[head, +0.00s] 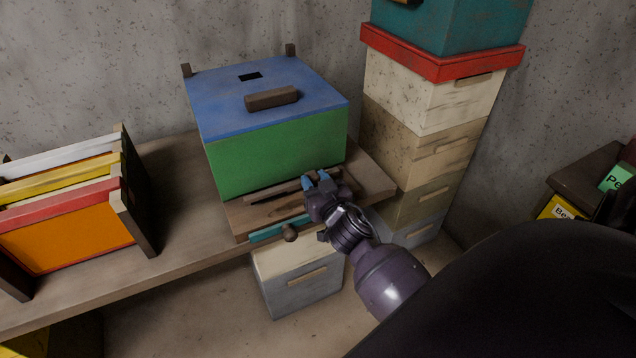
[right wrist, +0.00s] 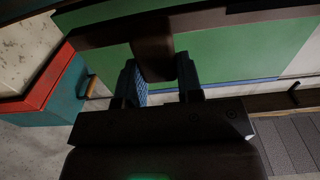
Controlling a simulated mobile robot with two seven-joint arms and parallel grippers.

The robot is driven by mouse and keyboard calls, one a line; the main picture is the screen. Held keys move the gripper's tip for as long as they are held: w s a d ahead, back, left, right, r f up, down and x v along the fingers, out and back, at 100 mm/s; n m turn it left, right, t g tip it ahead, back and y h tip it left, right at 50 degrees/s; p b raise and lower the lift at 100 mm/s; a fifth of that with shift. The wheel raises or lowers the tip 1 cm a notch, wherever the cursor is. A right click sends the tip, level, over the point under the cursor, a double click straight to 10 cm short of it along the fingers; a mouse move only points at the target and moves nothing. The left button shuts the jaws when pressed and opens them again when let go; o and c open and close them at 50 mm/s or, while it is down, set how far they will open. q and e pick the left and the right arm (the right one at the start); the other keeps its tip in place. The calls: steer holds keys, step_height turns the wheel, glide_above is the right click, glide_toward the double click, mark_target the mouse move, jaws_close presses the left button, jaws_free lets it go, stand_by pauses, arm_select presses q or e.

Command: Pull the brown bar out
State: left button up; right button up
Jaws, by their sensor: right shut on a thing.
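The brown bar (head: 265,191) lies along the foot of the green box (head: 268,153), on the wooden ledge (head: 258,214) in front of it. My right gripper (head: 316,180) is at the right part of this bar in the head view and hides some of it. In the right wrist view my right gripper (right wrist: 160,82) is shut on a dark brown stub (right wrist: 152,48), with a blue-padded finger on either side. The stub joins the long dark bar (right wrist: 215,18) across the top of that view. My left gripper is not in view.
A blue lid (head: 225,95) with a brown handle (head: 271,99) covers the box. Stacked boxes (head: 420,105) stand close on the right, and a frame rack (head: 70,215) on the left.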

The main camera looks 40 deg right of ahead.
steer(key=shift+r+p, duration=0.3)
steer(key=shift+r, duration=0.35)
steer(key=shift+r+p, duration=0.5)
steer(key=shift+r, duration=0.05)
steer(key=shift+r+p, duration=0.55)
steer(key=shift+r, duration=0.1)
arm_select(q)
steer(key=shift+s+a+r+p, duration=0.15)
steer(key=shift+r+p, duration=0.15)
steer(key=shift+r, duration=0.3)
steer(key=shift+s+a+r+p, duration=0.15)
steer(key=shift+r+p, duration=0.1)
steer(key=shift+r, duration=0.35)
arm_select(e)
steer(key=shift+r, duration=0.55)
